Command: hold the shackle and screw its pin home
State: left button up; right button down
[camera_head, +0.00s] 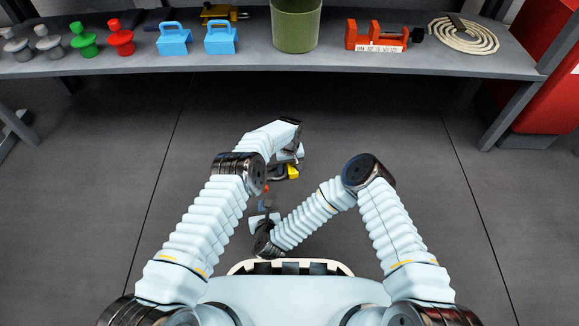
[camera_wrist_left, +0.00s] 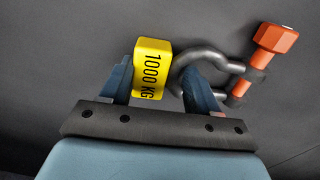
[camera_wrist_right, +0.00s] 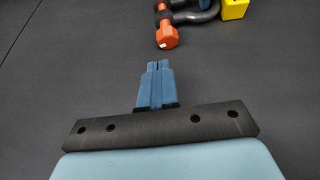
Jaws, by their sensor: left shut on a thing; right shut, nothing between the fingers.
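The shackle has a dark grey bow (camera_wrist_left: 205,58) and a yellow block marked 1000 KG (camera_wrist_left: 151,70). My left gripper (camera_head: 281,170) is shut on the yellow block (camera_head: 293,172), holding the shackle in the air. The orange pin (camera_wrist_left: 275,38) passes into the shackle's ears, with bare shaft showing between its hex head and the nearer ear. In the right wrist view the pin head (camera_wrist_right: 167,38) faces my right gripper (camera_wrist_right: 154,68). That gripper is shut and empty, a short gap from the head. My right gripper also shows in the head view (camera_head: 267,206).
A grey shelf (camera_head: 340,62) crosses the back. It holds a green bin (camera_head: 295,25), blue blocks with handles (camera_head: 221,38), an orange-red fixture (camera_head: 376,38), a coiled rope (camera_head: 465,36) and several knobbed pieces (camera_head: 120,38). The floor below is clear.

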jog(key=shift+w+a, duration=0.25)
jog(key=shift+w, duration=0.85)
jog(key=shift+w+a, duration=0.2)
jog(key=shift+w, duration=0.95)
jog(key=shift+w+a, duration=0.25)
jog(key=shift+w, duration=0.85)
jog(key=shift+d, duration=0.25)
jog(key=shift+w+d, duration=0.1)
jog(key=shift+d, duration=0.4)
jog(key=shift+d, duration=0.1)
jog(key=shift+w+d, duration=0.1)
jog(key=shift+d, duration=0.25)
jog(key=shift+d+f, duration=0.1)
jog(key=shift+d, duration=0.1)
